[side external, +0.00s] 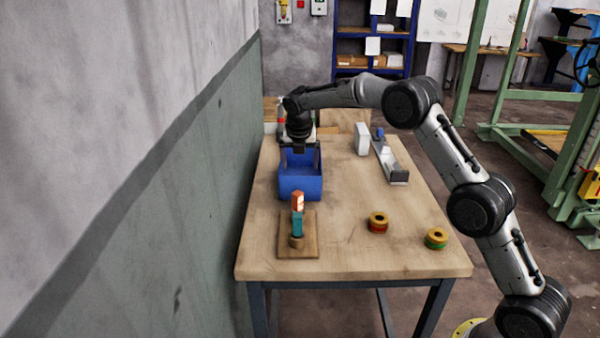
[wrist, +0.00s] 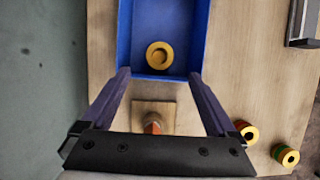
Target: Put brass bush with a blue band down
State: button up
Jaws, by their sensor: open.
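A brass bush (wrist: 160,56) lies inside the blue bin (side external: 300,188), near the bin's front wall, seen from above in the wrist view. Its band does not show from this angle, and the side view hides it behind the bin wall. My gripper (side external: 300,150) is over the bin, pointing down. In the wrist view its fingers (wrist: 159,76) are wide apart, with nothing held between them. The bush shows beyond the fingertips, apart from both. The bin's blue wall also shows in the wrist view (wrist: 126,35).
A wooden board (side external: 284,247) with an upright teal and orange piece (side external: 297,215) stands in front of the bin. A red-banded bush (side external: 377,223) and a green-banded bush (side external: 436,239) sit front right. A grey rail (side external: 392,165) and white block (side external: 361,138) are behind. The wall is left.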

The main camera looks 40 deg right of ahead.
jog(key=s+a+r+m+t+y, duration=0.1)
jog(key=s+a+r+m, duration=0.2)
jog(key=s+r+m, duration=0.65)
jog(key=s+a+r+m+y, duration=0.1)
jog(key=s+a+r+m, duration=0.4)
jog(key=s, duration=0.7)
jog(key=s+a+f+m, duration=0.1)
jog(key=s+f+m, duration=0.1)
jog(key=s+m, duration=0.4)
jog(key=s+a+f+m+t+y, duration=0.1)
jog(key=s+m, duration=0.5)
jog(key=s, duration=1.1)
jog(key=shift+s+a+f, duration=0.3)
jog(key=shift+a+f, duration=0.3)
jog(key=shift+a, duration=0.05)
